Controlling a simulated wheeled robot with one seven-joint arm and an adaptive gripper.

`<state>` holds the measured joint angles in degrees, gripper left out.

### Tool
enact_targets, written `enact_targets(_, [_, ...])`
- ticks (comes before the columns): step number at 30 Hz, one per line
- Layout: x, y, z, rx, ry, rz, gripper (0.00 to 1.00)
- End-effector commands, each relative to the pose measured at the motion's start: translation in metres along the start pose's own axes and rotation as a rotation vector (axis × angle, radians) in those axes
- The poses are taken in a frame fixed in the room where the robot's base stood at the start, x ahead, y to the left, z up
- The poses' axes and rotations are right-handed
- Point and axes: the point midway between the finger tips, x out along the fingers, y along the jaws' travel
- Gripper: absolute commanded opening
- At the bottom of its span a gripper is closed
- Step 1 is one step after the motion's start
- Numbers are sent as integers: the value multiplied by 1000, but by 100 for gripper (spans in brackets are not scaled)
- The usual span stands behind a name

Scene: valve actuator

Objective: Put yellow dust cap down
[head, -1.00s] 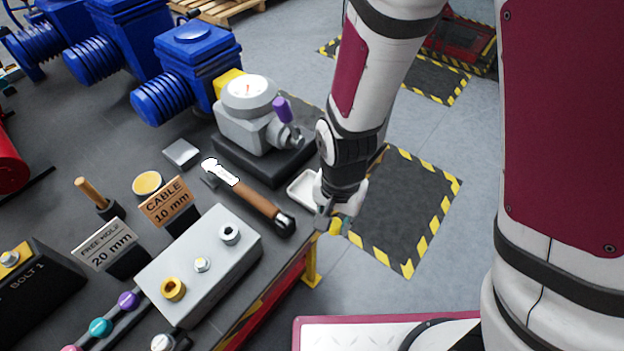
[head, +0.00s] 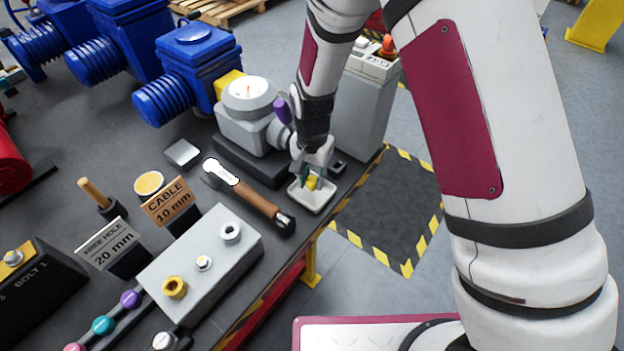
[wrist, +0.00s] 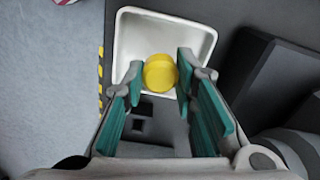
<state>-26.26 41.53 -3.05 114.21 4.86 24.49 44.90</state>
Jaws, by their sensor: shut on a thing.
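The yellow dust cap (wrist: 160,72) is between the fingertips of my gripper (wrist: 157,76), which is shut on it. In the wrist view the cap shows in front of the white tray (wrist: 205,42), inside its outline. In the head view my gripper (head: 311,172) points down at the white tray (head: 322,204), with the yellow cap (head: 313,183) at its tips. I cannot tell whether the cap touches the tray floor.
A grey box (head: 362,108) stands at the right. The bench edge with yellow-black tape runs close to the tray.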

Motion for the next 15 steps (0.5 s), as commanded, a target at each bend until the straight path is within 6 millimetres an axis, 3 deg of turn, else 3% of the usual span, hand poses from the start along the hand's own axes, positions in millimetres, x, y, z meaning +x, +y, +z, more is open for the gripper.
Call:
enact_targets(4, [10, 0, 0, 0, 1, -1, 11])
enact_targets(15, [14, 0, 0, -1, 1, -1, 11])
